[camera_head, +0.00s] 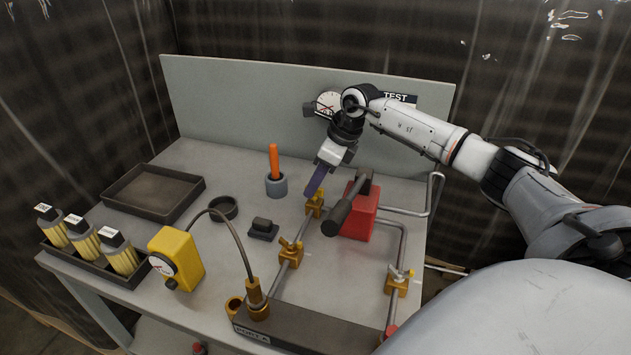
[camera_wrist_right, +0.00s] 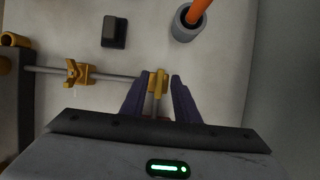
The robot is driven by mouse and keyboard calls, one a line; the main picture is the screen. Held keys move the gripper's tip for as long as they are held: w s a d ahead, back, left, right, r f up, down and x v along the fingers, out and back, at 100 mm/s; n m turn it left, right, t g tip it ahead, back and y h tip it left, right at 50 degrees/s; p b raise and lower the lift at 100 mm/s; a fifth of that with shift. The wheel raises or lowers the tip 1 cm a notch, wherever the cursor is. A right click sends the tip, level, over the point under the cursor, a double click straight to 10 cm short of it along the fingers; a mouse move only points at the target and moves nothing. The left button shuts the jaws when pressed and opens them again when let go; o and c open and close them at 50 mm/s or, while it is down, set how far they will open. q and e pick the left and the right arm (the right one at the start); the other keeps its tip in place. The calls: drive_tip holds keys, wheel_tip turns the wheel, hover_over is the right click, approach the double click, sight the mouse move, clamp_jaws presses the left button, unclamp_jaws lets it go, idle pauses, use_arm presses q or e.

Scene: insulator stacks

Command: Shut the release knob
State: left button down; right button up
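Three brass valves with small handles sit on the grey pipes, and none shows a label naming it the release knob. The far valve (camera_head: 315,207) is under my right gripper (camera_head: 315,188), which reaches down from the upper right. In the right wrist view, the two purple fingers of my right gripper (camera_wrist_right: 160,98) stand apart on either side of this valve's upright brass handle (camera_wrist_right: 157,84), with small gaps showing. The middle valve (camera_head: 290,252) also shows in the wrist view (camera_wrist_right: 75,73). The third valve (camera_head: 398,281) is at the right. My left gripper is out of view.
A red pump block (camera_head: 360,212) with a dark lever (camera_head: 345,208) stands close to the right of the gripper. An orange-handled tool (camera_head: 274,160) stands in a grey cup to the left. A yellow gauge box (camera_head: 177,256) and a tray (camera_head: 155,192) lie further left.

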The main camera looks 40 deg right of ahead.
drive_tip(key=b+v, duration=0.1)
drive_tip(key=v, duration=0.9)
drive_tip(key=shift+r, duration=0.25)
